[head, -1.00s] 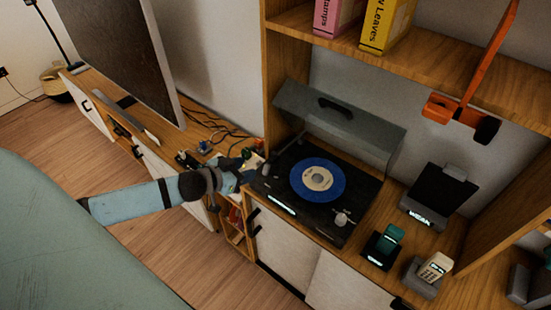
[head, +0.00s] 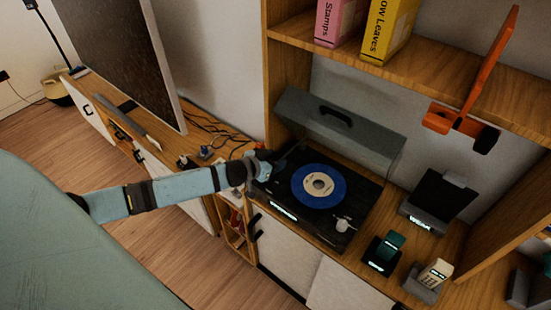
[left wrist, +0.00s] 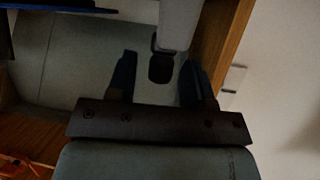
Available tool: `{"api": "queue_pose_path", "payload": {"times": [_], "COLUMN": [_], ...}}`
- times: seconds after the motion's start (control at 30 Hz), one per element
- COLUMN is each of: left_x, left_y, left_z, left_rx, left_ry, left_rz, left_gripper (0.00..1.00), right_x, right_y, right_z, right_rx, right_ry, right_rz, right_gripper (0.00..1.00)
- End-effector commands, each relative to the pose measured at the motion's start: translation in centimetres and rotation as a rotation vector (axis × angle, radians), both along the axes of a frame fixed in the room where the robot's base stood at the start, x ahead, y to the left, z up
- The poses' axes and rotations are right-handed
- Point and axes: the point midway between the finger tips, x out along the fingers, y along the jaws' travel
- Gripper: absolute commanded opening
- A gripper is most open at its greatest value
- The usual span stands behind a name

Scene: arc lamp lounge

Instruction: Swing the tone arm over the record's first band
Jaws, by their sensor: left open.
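The turntable (head: 300,215) stands on the cabinet with its grey lid (head: 325,122) raised. A blue record (head: 335,194) with a pale label lies on it; a blue edge at the top left of the left wrist view looks like it (left wrist: 70,8). My left gripper (head: 265,160) is at the turntable's left edge, left of the record. In the left wrist view its fingers (left wrist: 157,70) are open. A pale bar with a dark end (left wrist: 178,25) reaches down between them; it may be the tone arm, but I cannot tell. The tone arm is not clear in the head view.
A small pale knob (head: 343,225) sits at the turntable's front right. Dark devices (head: 384,250) and a card reader (head: 433,273) stand to its right. A shelf (head: 440,80) with binders is above, and an orange headphone hanger (head: 455,122). Cables lie behind left.

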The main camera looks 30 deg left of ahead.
Motion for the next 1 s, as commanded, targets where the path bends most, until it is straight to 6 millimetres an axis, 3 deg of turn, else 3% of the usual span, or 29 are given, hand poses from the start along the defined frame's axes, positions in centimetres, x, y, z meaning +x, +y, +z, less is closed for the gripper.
{"api": "queue_pose_path", "payload": {"times": [0.37,0.57,0.6,0.77,1.0], "left_x": [0.6,0.6,0.6,0.6,0.6], "left_y": [-0.2,-0.2,-0.2,-0.3,-2.3], "left_z": [-0.3,-0.3,-0.3,-0.3,-0.3], "left_rx": [0.001,0.001,0.001,-0.001,-0.01], "left_ry": [0.001,0.001,0.001,0.0,-0.005], "left_rz": [0.0,0.0,0.0,0.004,0.095], "left_gripper": [0.47,0.03,0.0,0.0,0.0], "right_x": [0.0,0.0,0.0,0.0,0.0], "right_y": [0.1,0.1,0.1,0.1,0.1], "right_z": [0.3,0.2,0.2,0.2,0.0], "right_rx": [0.002,0.002,0.002,0.002,0.003], "right_ry": [-0.004,-0.003,-0.003,-0.003,-0.001], "right_rz": [-0.001,-0.001,-0.001,0.0,0.0], "right_gripper": [0.42,0.42,0.42,0.42,0.42]}}
